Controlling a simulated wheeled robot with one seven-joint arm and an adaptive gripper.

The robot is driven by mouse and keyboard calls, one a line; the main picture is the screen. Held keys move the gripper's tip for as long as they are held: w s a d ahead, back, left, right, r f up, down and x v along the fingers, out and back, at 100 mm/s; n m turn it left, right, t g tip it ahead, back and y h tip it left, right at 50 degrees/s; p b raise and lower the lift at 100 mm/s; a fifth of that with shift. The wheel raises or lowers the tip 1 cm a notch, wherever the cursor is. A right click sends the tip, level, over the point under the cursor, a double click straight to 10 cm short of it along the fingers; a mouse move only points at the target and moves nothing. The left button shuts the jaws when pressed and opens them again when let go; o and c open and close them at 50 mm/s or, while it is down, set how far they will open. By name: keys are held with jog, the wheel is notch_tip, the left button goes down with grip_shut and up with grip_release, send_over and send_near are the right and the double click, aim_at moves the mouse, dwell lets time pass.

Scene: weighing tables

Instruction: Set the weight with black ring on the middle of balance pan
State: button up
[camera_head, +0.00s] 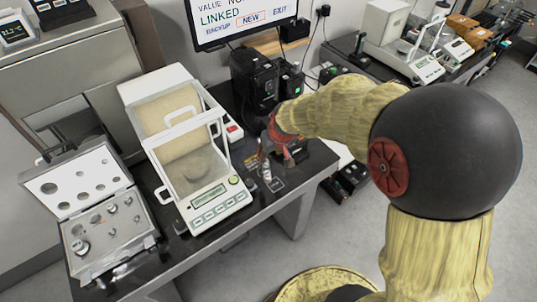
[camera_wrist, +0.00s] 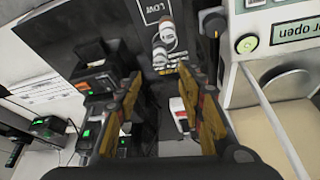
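The balance (camera_head: 215,205) stands on the dark table with a glass draft shield and a handle on top. Its round pan (camera_head: 196,163) shows through the glass; no weight is visible on it. A small metal weight (camera_head: 266,173) stands on the table to the right of the balance. In the wrist view, pale metal pieces (camera_wrist: 167,32) lie beyond the fingertips, near a printed label; I cannot make out a black ring. My gripper (camera_head: 277,152) is over the table right of the balance. In the wrist view its fingers (camera_wrist: 167,88) are apart with nothing between them.
An open weight case (camera_head: 108,232) with several weights lies left of the balance. Black devices (camera_head: 256,78) stand behind my gripper, under a monitor (camera_head: 243,18). The table's front edge is close to the label. Another bench with balances (camera_head: 428,68) is at the right.

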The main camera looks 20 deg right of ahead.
jog(key=s+a+f+v, duration=0.1)
jog(key=s+v, duration=0.2)
jog(key=v, duration=1.2)
jog(key=s+r, duration=0.3)
jog(key=s, duration=0.5)
jog(key=s+r+m+t, duration=0.1)
jog(key=s+r, duration=0.2)
jog(key=s, duration=0.5)
jog(key=shift+d+r, duration=0.2)
jog(key=shift+r, duration=0.05)
